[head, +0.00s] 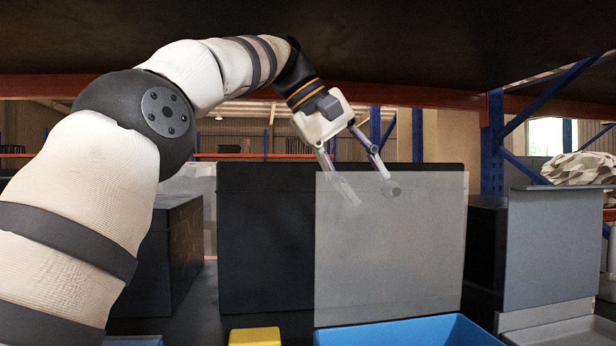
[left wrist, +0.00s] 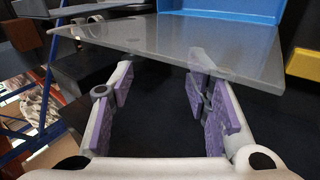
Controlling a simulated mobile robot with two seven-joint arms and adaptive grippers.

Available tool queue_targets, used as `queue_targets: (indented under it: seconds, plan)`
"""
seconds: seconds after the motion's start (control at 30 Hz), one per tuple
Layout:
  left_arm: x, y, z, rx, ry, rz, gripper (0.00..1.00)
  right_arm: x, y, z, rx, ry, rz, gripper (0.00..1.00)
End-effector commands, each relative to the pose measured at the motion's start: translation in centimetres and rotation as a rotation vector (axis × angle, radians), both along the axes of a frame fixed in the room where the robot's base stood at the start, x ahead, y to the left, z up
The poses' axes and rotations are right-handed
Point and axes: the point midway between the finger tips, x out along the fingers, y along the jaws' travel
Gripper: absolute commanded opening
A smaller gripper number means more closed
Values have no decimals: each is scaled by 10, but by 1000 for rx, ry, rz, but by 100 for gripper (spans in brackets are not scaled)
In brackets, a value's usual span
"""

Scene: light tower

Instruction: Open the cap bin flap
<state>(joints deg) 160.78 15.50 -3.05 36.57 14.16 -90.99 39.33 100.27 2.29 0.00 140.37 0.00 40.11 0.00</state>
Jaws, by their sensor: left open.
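The cap bin flap appears to be the grey see-through panel (head: 390,270) standing upright at the blue bin (head: 415,332) in the head view. In the left wrist view the flap (left wrist: 150,38) stretches across the top, with the blue bin (left wrist: 232,8) beyond it. My left gripper (head: 373,194) is open and empty at the flap's top edge. My right gripper is out of view.
A black box (head: 265,250) stands left of the flap, and another dark box (head: 165,255) is farther left. A yellow bin (head: 255,337) sits at the front. A grey panel (head: 548,245) stands at right. A dark shelf (head: 350,40) hangs overhead.

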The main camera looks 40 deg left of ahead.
Motion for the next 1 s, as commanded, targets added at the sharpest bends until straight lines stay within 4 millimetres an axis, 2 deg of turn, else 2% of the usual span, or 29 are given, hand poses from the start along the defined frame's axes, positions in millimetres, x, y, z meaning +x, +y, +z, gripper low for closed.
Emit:
queue_targets:
  seconds: [0.1,0.5,0.7,1.0]
  plan:
    - [-26,19,0,0,2,2,44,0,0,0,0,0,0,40]
    - [-61,47,-3,0,14,1,44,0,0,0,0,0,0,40]
    - [-69,52,0,0,-1,1,44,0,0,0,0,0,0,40]
    - [-69,53,0,-1,-2,0,44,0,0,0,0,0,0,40]
